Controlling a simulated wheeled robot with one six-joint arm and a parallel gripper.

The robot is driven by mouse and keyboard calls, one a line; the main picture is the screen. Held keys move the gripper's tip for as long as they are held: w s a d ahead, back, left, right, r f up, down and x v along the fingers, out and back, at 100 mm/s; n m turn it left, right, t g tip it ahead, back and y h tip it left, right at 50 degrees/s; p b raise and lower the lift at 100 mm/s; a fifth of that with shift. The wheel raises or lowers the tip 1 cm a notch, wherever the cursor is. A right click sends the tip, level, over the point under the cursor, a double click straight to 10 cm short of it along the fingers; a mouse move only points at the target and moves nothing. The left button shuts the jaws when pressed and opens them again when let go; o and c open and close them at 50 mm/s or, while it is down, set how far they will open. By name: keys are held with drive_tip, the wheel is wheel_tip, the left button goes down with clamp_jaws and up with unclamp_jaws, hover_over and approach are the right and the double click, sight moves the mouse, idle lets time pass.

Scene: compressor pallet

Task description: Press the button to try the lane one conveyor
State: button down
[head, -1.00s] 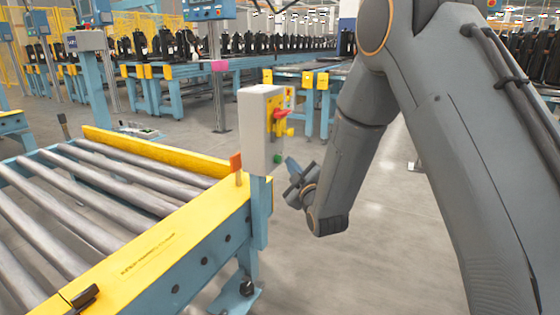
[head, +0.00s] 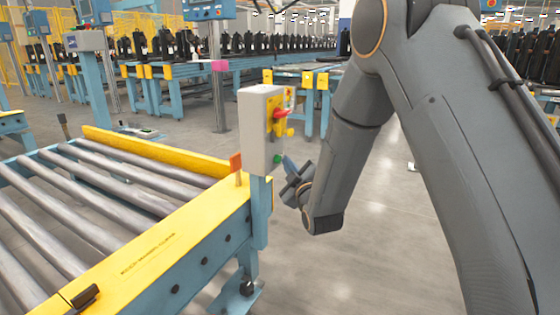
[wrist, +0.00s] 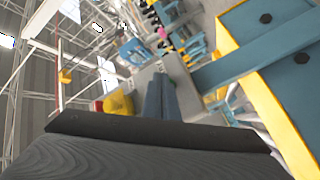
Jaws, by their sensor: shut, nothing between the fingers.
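A grey control box (head: 260,130) stands on a blue post at the corner of the roller conveyor. Its right-hand face carries a red switch (head: 280,114) on yellow and, lower down, a green button (head: 278,159). My gripper (head: 287,163) is shut and empty, with its tips right beside the green button; I cannot tell whether they touch it. The yellow and red switch (wrist: 117,103) shows left of the fingers there.
The roller conveyor with its yellow rail (head: 170,250) fills the left side. An orange tab (head: 236,162) stands on the rail beside the box. More conveyors with dark units are further back. The floor right of the post is open.

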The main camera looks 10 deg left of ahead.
drive_tip(key=shift+w+a, duration=0.15)
drive_tip(key=shift+a, duration=0.2)
idle(0.3)
drive_tip(key=shift+d, duration=0.2)
drive_tip(key=shift+s+d, duration=0.35)
drive_tip(key=shift+d, duration=0.35)
drive_tip(key=d, duration=0.1)
drive_tip(key=s+d+p, duration=0.1)
drive_tip(key=d, duration=0.2)
drive_tip(key=shift+s+d, duration=0.35)
idle(0.7)
